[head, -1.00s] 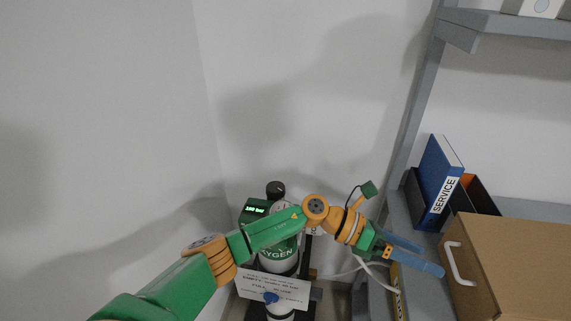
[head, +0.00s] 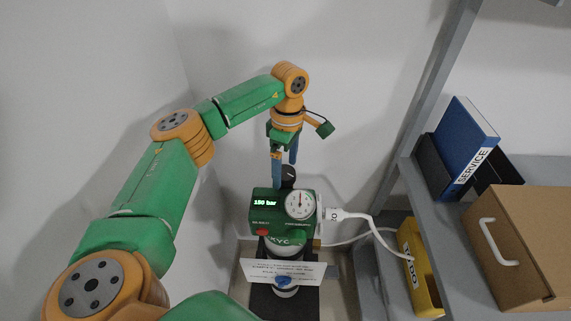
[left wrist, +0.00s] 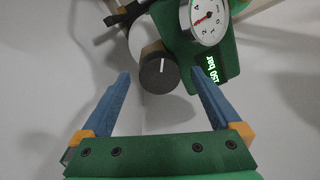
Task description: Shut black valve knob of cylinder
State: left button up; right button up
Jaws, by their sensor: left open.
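The black valve knob (head: 289,172) is on top of the oxygen cylinder (head: 284,243), behind the green regulator box (head: 268,203) with its round gauge and "150 bar" display. My left gripper (head: 283,184) points down from above, with its blue fingers around or just above the knob in the head view. In the left wrist view the knob (left wrist: 159,72) shows a white line and lies between and beyond the open fingertips of my left gripper (left wrist: 160,75). No contact shows there. My right gripper is not in view.
A white hose (head: 360,216) runs right from the regulator. On the right, a grey shelf (head: 440,225) holds a cardboard box (head: 530,240), a blue binder (head: 467,145) and a yellow box (head: 420,268).

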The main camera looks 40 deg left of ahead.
pick_arm(q)
jog(key=shift+a+f, duration=0.1)
jog(key=shift+f, duration=0.2)
jog(key=c, duration=1.4)
jog(key=shift+o, duration=0.2)
